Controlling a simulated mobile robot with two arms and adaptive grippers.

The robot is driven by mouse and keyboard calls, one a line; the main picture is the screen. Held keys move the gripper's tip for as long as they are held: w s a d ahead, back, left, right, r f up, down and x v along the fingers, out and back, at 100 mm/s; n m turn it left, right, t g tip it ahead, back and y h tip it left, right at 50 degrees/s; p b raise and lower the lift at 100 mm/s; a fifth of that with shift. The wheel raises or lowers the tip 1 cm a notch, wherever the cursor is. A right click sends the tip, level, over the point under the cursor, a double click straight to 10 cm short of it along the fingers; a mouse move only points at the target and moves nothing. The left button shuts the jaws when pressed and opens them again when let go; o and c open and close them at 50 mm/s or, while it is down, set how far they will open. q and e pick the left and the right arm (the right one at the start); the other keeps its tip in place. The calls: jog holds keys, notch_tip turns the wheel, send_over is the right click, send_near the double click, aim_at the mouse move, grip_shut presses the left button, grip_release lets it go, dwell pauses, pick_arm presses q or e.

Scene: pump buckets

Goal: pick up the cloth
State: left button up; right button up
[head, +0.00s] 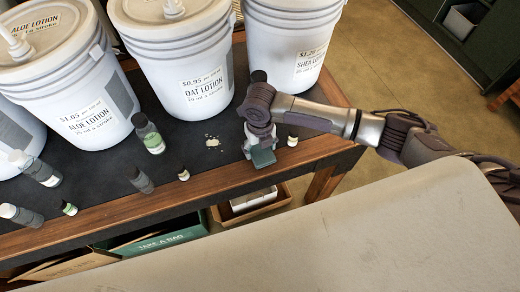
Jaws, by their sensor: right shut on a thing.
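My right gripper (260,137) reaches in from the right and points down at the front edge of the dark tabletop. It is shut on a folded grey-green cloth (263,157), which shows just below the fingers. The upper part of the cloth is hidden by the gripper. I cannot tell whether the cloth still touches the table. My left gripper is not in view.
Large white lotion buckets, among them the oat lotion bucket (190,60) and shea lotion bucket (290,45), stand behind. A white spill (212,142) lies left of my gripper. Boxes sit below the table edge.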

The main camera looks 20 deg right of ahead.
aim_at(260, 149)
jog(key=shift+c, duration=0.7)
jog(key=shift+r, duration=0.1)
notch_tip(260, 149, up, 4)
jog(key=shift+w+r+b, duration=0.1)
jog(key=shift+b, duration=0.25)
jog(key=s+d+r, duration=0.1)
jog(key=d+r, duration=0.2)
jog(key=d, duration=0.2)
jog(key=s+d+r+b, duration=0.1)
jog(key=s+d+r, duration=0.1)
jog(key=d, duration=0.4)
jog(key=shift+s+d+r, duration=0.15)
jog(key=shift+s+r, duration=0.05)
jog(key=shift+r, duration=0.65)
